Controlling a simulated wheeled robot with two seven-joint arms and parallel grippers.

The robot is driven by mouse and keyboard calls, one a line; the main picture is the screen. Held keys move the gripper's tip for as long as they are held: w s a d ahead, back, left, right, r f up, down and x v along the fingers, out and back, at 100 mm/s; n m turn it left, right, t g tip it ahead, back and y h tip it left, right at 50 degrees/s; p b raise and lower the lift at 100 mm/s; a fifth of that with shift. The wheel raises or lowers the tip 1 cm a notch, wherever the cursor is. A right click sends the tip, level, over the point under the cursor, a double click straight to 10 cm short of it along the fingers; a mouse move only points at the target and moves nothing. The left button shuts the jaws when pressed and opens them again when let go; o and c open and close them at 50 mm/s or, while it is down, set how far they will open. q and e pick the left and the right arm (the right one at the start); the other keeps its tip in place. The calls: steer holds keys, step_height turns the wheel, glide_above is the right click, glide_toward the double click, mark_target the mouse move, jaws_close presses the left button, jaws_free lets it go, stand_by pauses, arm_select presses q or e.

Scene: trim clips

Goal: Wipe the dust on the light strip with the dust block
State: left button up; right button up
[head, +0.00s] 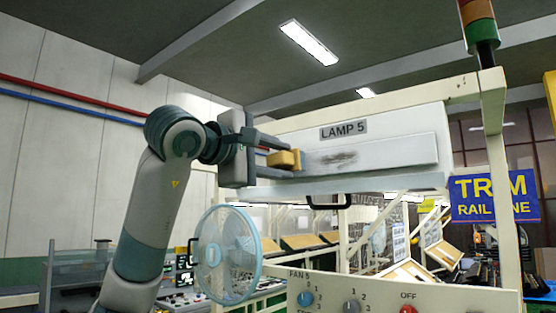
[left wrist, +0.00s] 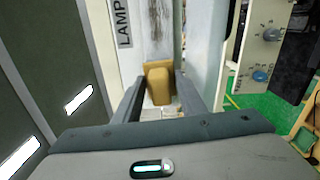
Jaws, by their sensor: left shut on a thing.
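The light strip (head: 395,152) is a long pale panel on the front of the white lamp housing marked LAMP 5. A dark dust smudge (head: 338,158) lies on its left half; it also shows in the left wrist view (left wrist: 157,18). My left gripper (head: 275,158) is shut on the yellow-brown dust block (head: 287,159), at the left end of the strip, just left of the smudge. In the left wrist view the block (left wrist: 160,85) sits between the two fingers, close to the strip. I cannot tell if it touches the surface. My right gripper is not in view.
A black handle (head: 328,203) hangs under the lamp housing. Below stand a light blue fan (head: 228,255) and a control panel (head: 400,300) with knobs. A cream post (head: 497,165) with a signal light (head: 480,25) rises at the right. The space in front of the strip looks clear.

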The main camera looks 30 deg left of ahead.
arm_select(q)
steer(key=shift+w+p, duration=0.35)
steer(key=shift+w, duration=0.7)
stand_by(0.6)
steer(key=shift+d, duration=0.15)
steer(key=shift+s+d, duration=0.15)
steer(key=shift+d, duration=0.65)
steer(key=shift+s+d, duration=0.1)
steer(key=shift+d, duration=0.7)
steer(key=shift+d, duration=1.7)
steer(key=shift+s+d+b, duration=0.15)
steer(key=shift+d+b, duration=0.15)
steer(key=shift+d, duration=1.35)
steer(key=shift+d, duration=0.1)
